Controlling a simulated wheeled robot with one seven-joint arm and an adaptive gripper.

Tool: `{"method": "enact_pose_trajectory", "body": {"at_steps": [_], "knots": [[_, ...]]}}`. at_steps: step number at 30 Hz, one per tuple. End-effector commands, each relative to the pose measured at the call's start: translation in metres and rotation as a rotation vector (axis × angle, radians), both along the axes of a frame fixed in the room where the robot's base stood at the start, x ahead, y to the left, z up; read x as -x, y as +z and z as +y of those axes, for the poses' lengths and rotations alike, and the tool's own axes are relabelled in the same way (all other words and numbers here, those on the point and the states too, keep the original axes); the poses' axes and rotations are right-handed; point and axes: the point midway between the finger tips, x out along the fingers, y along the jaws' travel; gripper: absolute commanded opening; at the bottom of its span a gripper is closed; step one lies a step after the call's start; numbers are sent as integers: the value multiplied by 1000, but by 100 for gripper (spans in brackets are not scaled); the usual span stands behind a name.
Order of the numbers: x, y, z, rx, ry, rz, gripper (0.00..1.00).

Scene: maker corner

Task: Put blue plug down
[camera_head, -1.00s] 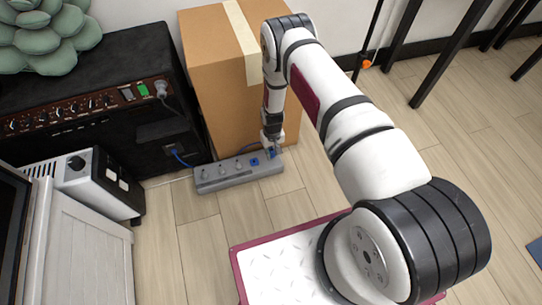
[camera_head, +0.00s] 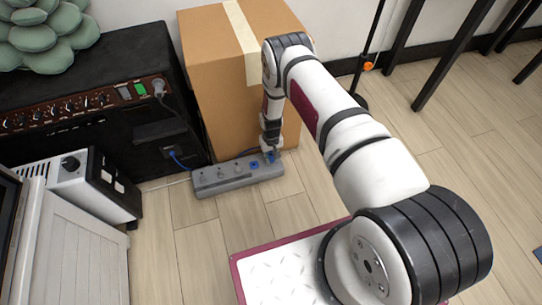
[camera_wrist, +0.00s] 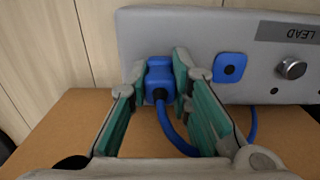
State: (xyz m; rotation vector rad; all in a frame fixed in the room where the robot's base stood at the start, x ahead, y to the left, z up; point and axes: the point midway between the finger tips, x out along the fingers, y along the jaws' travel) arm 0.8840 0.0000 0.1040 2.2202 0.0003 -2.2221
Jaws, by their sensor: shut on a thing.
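The blue plug (camera_wrist: 158,80) sits between the two fingertips of my gripper (camera_wrist: 160,84) in the wrist view, with its blue cable (camera_wrist: 172,131) curving away below. My gripper is shut on the plug. Behind the plug is the grey power strip (camera_wrist: 170,30); I cannot tell whether the plug is seated in it or just against it. In the head view, my gripper (camera_head: 271,153) is over the right end of the power strip (camera_head: 210,187), and the plug is mostly hidden there.
A blue socket (camera_wrist: 230,68) and a metal knob (camera_wrist: 291,68) are on the strip beside the plug. A cardboard box (camera_head: 215,70) stands right behind the strip. A black amplifier (camera_head: 90,140) stands to the left. Wooden floor (camera_head: 200,225) in front is clear.

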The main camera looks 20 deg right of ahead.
Motion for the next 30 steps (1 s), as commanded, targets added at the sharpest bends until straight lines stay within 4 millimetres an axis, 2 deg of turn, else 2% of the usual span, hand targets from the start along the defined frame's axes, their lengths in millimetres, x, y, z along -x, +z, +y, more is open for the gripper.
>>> {"method": "enact_pose_trajectory", "body": {"at_steps": [11, 12, 14, 25, 28, 30], "knots": [[-1, -7, 0, 0, 0, -1, 0], [-1, -7, 0, 0, 0, -1, 28], [0, -7, 0, 0, 0, -1, 39], [-1, -4, 0, 0, 0, -2, 39], [-1, 5, 0, 0, 0, -2, 39], [-1, 19, 0, 0, 0, -2, 39]]}}
